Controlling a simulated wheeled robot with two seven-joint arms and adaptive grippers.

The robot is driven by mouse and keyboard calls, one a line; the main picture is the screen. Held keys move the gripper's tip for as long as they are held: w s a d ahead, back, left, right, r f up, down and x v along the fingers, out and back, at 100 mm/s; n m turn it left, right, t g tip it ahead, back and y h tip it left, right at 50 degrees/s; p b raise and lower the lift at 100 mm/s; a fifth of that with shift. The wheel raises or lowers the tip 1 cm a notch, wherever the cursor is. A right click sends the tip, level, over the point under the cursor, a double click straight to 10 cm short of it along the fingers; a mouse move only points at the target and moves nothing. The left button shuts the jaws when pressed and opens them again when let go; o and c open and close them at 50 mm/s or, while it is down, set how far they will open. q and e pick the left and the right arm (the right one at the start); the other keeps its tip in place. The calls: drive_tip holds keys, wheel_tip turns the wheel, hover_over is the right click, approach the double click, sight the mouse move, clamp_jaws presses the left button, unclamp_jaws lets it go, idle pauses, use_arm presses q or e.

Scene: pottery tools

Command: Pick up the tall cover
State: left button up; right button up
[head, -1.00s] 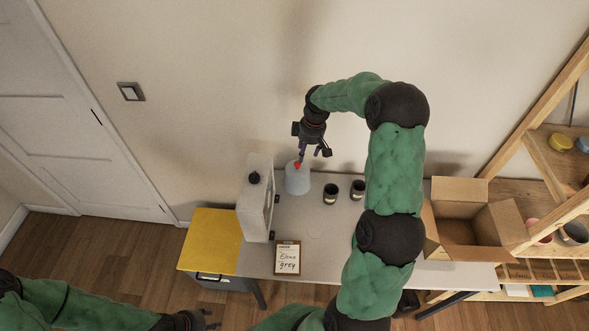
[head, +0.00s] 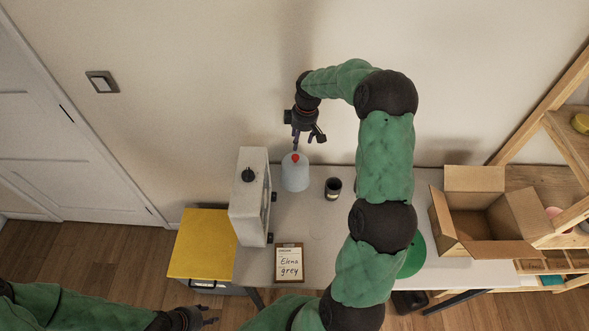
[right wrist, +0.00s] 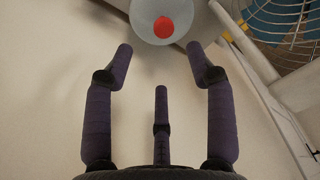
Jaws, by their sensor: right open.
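The tall cover (head: 295,176) is a pale, bluish, rounded dome with a red knob (head: 296,157) on top. It stands upright on the grey table beside the white box. My right gripper (head: 308,143) is open and empty just above the knob, pointing down. In the right wrist view the cover (right wrist: 140,18) and its red knob (right wrist: 163,27) show at the top edge, beyond the spread fingers and apart from them. My left gripper (head: 210,317) is low at the left, away from the cover; its jaw state is too small to tell.
A white box with a black dial (head: 249,195) stands close left of the cover. A dark cup (head: 333,188) stands to its right. A card reading "Elena grey" (head: 289,263) lies in front. An open cardboard box (head: 466,222) and a green round thing (head: 412,258) are further right.

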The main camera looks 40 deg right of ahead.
sight(295, 156)
drive_tip(key=f, duration=0.6)
drive_tip(key=w+a+f+b, duration=0.1)
drive_tip(key=f, duration=0.2)
drive_tip(key=shift+f, duration=0.35)
clamp_jaws()
